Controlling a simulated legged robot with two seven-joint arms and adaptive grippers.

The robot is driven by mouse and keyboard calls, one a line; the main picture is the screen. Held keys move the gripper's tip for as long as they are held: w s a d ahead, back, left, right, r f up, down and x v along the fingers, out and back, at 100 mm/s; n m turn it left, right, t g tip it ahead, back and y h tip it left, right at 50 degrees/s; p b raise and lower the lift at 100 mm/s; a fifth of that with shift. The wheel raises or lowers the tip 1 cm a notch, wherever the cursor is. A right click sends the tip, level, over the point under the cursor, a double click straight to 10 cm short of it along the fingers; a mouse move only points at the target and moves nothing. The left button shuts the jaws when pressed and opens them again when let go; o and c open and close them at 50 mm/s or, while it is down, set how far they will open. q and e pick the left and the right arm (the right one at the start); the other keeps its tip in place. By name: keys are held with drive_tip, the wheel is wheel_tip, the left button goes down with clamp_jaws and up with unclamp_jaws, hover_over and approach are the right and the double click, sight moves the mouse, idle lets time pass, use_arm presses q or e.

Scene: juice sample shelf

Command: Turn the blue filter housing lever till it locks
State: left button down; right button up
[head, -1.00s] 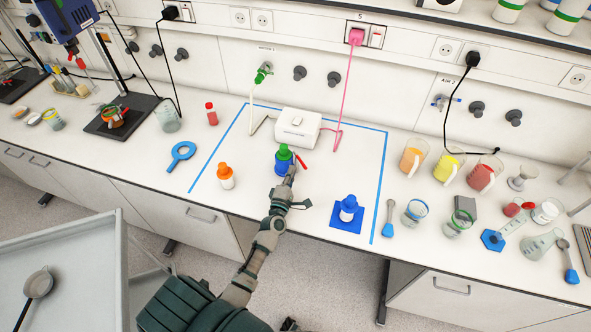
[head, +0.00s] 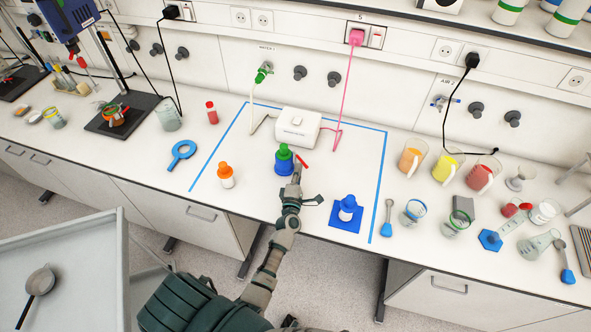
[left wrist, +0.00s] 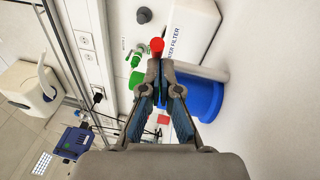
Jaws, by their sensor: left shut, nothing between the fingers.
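The blue filter housing (head: 284,167) with a green top (head: 284,151) stands upright inside the blue-taped area. Its red lever (head: 304,159) shows at the right of the housing, pointing to the back right. My left gripper (head: 297,170) is shut and empty, just right of the housing by the lever. In the left wrist view the blue housing (left wrist: 207,100) is partly hidden by my left fingers (left wrist: 158,68). The red lever's end (left wrist: 156,46) shows just beyond the fingertips; I cannot tell whether they touch. My right gripper is not in view.
A white box (head: 299,126) stands behind the housing. An orange-capped bottle (head: 226,177) is at left, and a blue-capped bottle (head: 347,208) stands on a blue pad at right. Beakers (head: 450,167) fill the bench further right. The bench between the bottles and housing is clear.

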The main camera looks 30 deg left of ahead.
use_arm(q)
drive_tip(key=shift+d, duration=0.15)
drive_tip(key=shift+w+d, duration=0.15)
drive_tip(key=shift+d, duration=0.1)
drive_tip(key=shift+w+d+r, duration=0.15)
drive_tip(key=shift+d+r, duration=0.05)
drive_tip(key=shift+d, duration=0.4)
drive_tip(key=shift+w+d, duration=0.4)
drive_tip(key=shift+w, duration=0.2)
drive_tip(key=shift+w+f, duration=0.15)
drive_tip(key=shift+w, duration=0.3)
drive_tip(key=shift+w+b, duration=0.5)
drive_tip(key=shift+w, duration=0.1)
drive_tip(key=shift+w+d, duration=0.2)
drive_tip(key=shift+d, duration=0.2)
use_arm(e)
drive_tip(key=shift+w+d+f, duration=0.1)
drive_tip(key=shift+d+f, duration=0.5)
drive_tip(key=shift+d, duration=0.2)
use_arm(q)
drive_tip(key=shift+a, duration=0.2)
